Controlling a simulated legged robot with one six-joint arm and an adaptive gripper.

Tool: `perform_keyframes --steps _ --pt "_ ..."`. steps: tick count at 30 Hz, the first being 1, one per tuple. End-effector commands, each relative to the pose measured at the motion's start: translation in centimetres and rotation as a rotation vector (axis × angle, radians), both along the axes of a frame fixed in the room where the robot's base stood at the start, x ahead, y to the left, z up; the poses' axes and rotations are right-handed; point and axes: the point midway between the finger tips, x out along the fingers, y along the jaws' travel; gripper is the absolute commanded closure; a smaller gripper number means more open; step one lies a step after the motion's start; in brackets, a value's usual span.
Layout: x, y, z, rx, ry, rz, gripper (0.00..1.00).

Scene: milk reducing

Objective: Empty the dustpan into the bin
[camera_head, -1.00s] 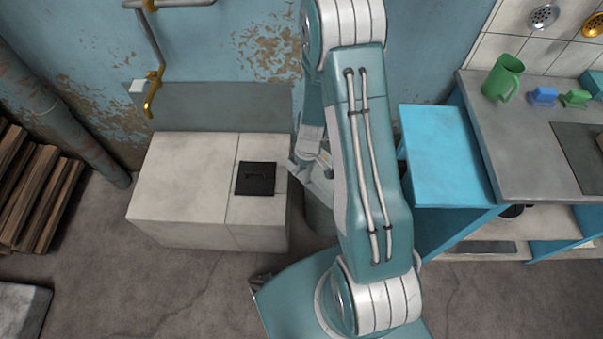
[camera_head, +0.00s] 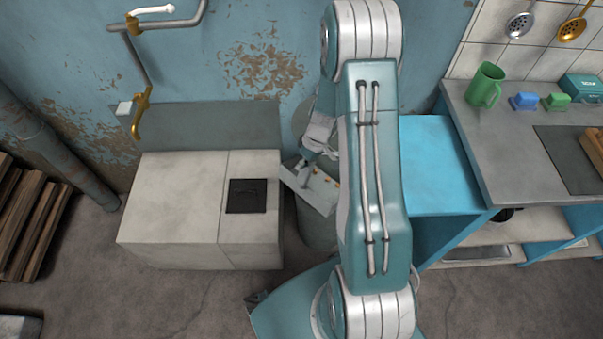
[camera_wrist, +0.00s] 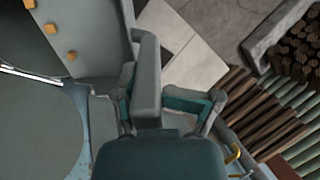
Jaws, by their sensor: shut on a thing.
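The grey dustpan (camera_head: 315,192) is held above the grey cylindrical bin (camera_head: 317,230), between the pale block and the blue cabinet. It looks tilted, and several small orange-tan pieces lie on it. In the wrist view the dustpan (camera_wrist: 95,30) fills the upper left, with pieces such as this tan cube (camera_wrist: 51,28) on it. My gripper (camera_head: 306,164) is shut on the dustpan's handle (camera_wrist: 147,75). A grey round surface with a shiny rim (camera_wrist: 35,130), seemingly the bin's lid, lies at left. The bin's opening is mostly hidden by the dustpan and my arm.
A pale stone block (camera_head: 175,200) with a black hatch (camera_head: 247,196) stands left of the bin. A blue cabinet (camera_head: 437,165) and a grey counter (camera_head: 515,150) with a green mug (camera_head: 485,86) stand right. Stacked wood (camera_head: 30,220) is at far left.

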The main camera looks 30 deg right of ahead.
Motion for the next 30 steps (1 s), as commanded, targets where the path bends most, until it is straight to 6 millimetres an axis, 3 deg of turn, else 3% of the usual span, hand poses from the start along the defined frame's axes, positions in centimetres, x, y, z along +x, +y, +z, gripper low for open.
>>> perform_keyframes --steps 30 --pt "1.9 -5.3 2.4 0.257 0.089 -0.001 1.0"
